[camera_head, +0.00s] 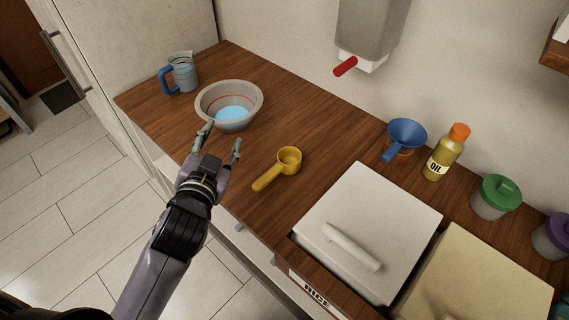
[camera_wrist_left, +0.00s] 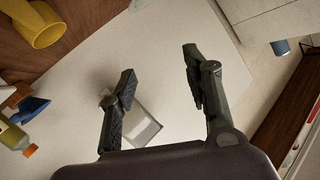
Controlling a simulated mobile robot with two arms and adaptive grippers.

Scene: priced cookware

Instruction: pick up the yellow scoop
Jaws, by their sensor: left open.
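The yellow scoop (camera_head: 288,160) lies on the wooden counter (camera_head: 300,95), its cup to the upper right and its handle pointing to the lower left. In the left wrist view the scoop (camera_wrist_left: 42,38) shows at the upper left, cut by the frame edge. My left gripper (camera_head: 221,139) is open and empty, left of the scoop and apart from it, just below the bowl. In the left wrist view its two fingers (camera_wrist_left: 160,75) are spread with nothing between them. My right gripper is in neither view.
A grey bowl (camera_head: 210,103) with blue contents and a measuring jug (camera_head: 185,75) stand at the back left. A blue funnel (camera_head: 407,132), an oil bottle (camera_head: 441,155) and a green-lidded jar (camera_head: 490,203) stand along the wall. A white-lidded rice bin (camera_head: 375,215) is right of the scoop.

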